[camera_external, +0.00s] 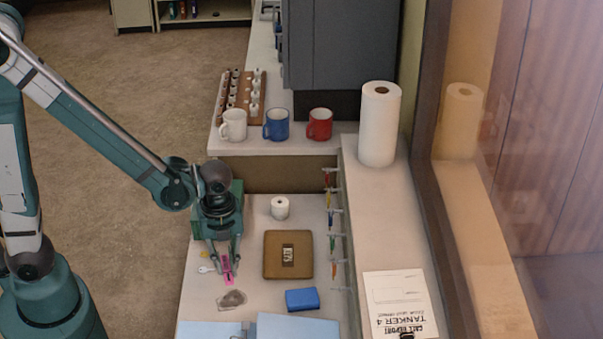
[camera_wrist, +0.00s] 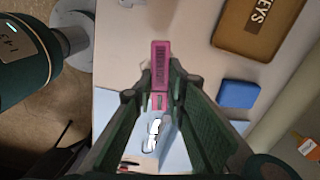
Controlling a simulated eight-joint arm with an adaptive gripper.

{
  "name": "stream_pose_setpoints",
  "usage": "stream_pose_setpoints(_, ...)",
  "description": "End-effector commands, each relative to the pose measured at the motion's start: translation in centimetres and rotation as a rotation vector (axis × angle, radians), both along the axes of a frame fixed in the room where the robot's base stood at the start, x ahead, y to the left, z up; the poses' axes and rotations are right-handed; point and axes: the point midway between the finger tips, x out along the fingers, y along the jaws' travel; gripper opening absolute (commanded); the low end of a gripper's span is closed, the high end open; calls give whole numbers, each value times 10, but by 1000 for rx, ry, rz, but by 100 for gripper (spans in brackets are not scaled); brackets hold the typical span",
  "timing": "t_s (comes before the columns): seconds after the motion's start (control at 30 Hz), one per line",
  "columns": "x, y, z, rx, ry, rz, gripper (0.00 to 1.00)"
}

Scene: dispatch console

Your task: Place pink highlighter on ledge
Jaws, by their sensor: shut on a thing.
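The pink highlighter (camera_external: 228,272) is between the fingertips of my gripper (camera_external: 226,262), low over the left part of the desk. In the wrist view the pink highlighter (camera_wrist: 160,62) points away from the camera, and my gripper (camera_wrist: 160,88) is shut on it. I cannot tell whether it still touches the desk. A raised pale ledge (camera_external: 385,235) runs along the right side by the window, higher than the desk.
A brown KEYS box (camera_external: 288,268), blue block (camera_external: 302,299), white roll (camera_external: 280,207) and blue folders (camera_external: 290,329) lie on the desk. Pens hang along the ledge's side. A paper towel roll (camera_external: 379,125) and report sheet (camera_external: 400,302) occupy the ledge; between them is free.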

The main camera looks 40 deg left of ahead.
Motion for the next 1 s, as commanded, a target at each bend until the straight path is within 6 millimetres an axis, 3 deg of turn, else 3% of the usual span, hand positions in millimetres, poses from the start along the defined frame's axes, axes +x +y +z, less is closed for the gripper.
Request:
stream_pose_setpoints(0.33,2,-1,2,0,0,-1,9)
stream_pose_setpoints(0.53,17,-12,14,0,0,-10,9)
stream_pose_setpoints(0.77,60,-41,45,0,0,-35,9)
stream_pose_setpoints(1.0,119,-84,87,0,0,-72,9)
